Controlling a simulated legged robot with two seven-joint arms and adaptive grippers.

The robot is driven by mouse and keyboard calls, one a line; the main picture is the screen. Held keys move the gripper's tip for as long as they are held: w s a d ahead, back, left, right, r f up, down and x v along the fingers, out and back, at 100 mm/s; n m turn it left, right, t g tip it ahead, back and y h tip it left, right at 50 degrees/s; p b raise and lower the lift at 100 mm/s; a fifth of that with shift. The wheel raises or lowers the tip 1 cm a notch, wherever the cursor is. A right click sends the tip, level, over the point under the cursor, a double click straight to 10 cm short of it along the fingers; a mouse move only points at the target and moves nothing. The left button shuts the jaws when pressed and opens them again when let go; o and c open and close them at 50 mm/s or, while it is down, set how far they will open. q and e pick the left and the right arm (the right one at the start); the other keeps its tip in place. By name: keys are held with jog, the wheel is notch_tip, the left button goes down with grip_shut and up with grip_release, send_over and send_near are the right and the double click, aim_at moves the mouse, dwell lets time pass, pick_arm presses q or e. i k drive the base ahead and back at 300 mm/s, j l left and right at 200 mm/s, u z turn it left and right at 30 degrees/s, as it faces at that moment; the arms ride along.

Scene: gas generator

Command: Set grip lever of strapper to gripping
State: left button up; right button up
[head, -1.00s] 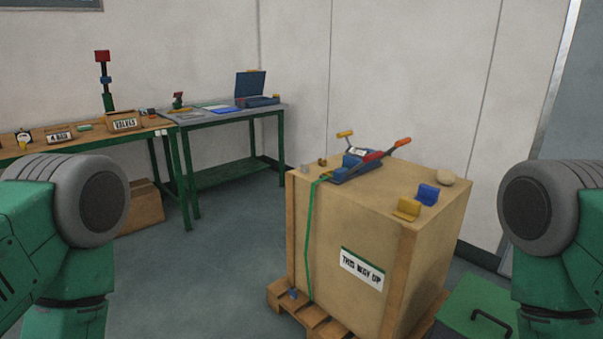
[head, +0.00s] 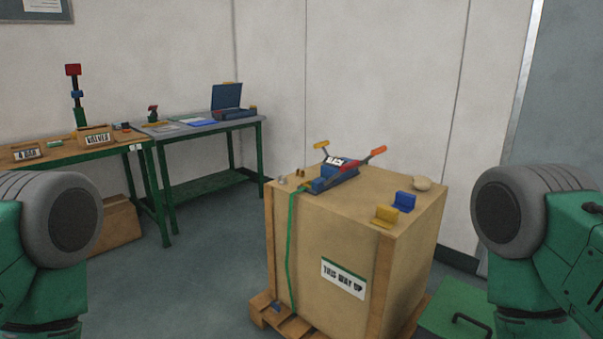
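The strapper (head: 333,177) is a blue tool lying on top of a large wooden crate (head: 320,245) near the middle of the head view. A lever with a red arm and orange handle (head: 376,152) rises from its right end. A second, thin lever with a yellow handle (head: 321,145) rises behind it. I cannot tell which one is the grip lever. A green strap (head: 291,240) runs from the strapper down the crate's front. Only my upper arm parts show at the left and right edges, apart from the crate. Both grippers are out of view.
A yellow bracket (head: 386,215), a blue bracket (head: 404,201) and a pale round object (head: 422,184) sit on the crate top. The crate stands on a wooden pallet (head: 262,307). A green lid-like panel with a handle (head: 465,300) lies right.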

aim_at(323, 144)
jog(key=i+j+z, duration=0.1)
jog(key=i+j, duration=0.6)
jog(key=i+j+z, duration=0.15)
jog(key=i+j, duration=0.2)
jog(key=j, duration=0.15)
jog(key=i+j, duration=0.3)
jog(key=j, duration=0.15)
jog(key=i+j+z, duration=0.15)
jog(key=i+j, duration=0.5)
jog(key=j, duration=0.3)
jog(key=z, duration=0.05)
